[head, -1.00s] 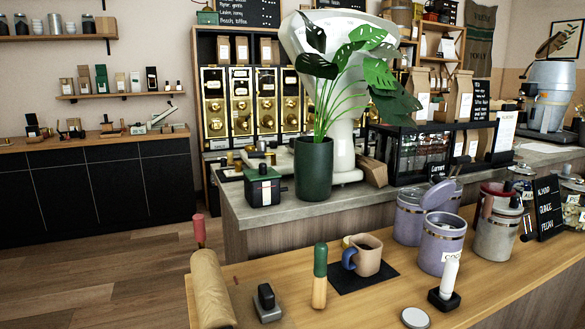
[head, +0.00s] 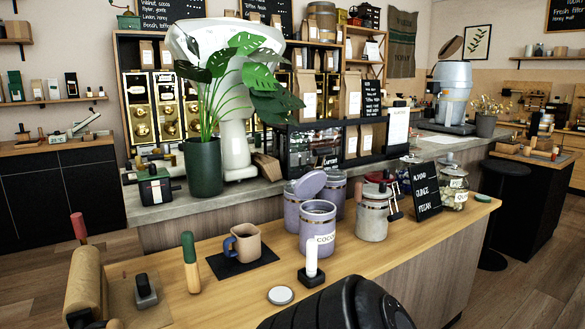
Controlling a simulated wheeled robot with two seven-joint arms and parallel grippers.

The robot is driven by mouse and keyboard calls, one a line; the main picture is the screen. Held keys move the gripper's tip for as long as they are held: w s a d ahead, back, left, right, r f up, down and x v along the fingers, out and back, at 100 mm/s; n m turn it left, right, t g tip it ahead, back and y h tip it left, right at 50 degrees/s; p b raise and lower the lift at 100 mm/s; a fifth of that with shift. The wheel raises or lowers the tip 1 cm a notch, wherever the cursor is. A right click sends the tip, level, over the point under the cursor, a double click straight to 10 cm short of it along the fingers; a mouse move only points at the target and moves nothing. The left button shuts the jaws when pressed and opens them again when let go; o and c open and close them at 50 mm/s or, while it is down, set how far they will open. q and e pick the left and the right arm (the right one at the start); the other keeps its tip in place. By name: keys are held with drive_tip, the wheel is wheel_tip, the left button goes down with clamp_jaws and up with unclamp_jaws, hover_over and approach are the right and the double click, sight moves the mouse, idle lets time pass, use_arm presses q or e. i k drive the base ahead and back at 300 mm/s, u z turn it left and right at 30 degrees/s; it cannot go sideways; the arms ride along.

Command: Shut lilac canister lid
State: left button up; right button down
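The front lilac canister (head: 318,236), with a white label on its side, stands upright on the wooden counter. Its round mouth is open. A lilac lid (head: 310,184) is tilted up behind and above the mouth. Its hinge is too small to make out. Other lilac canisters stand close behind, one at the left (head: 291,207) and one at the right (head: 337,190). A dark rounded part of my own body covers the bottom edge, right of centre. Neither gripper's fingers show.
A white-handled tool on a black base (head: 311,262) stands just in front of the canister. A round pale disc (head: 281,295) lies nearby. A grey canister (head: 372,215) and black sign (head: 425,190) stand right; a mug (head: 246,242) sits left. The right counter front is fairly clear.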

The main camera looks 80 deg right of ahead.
sight(312, 183)
drive_tip(key=k, duration=0.35)
drive_tip(key=z, duration=1.4)
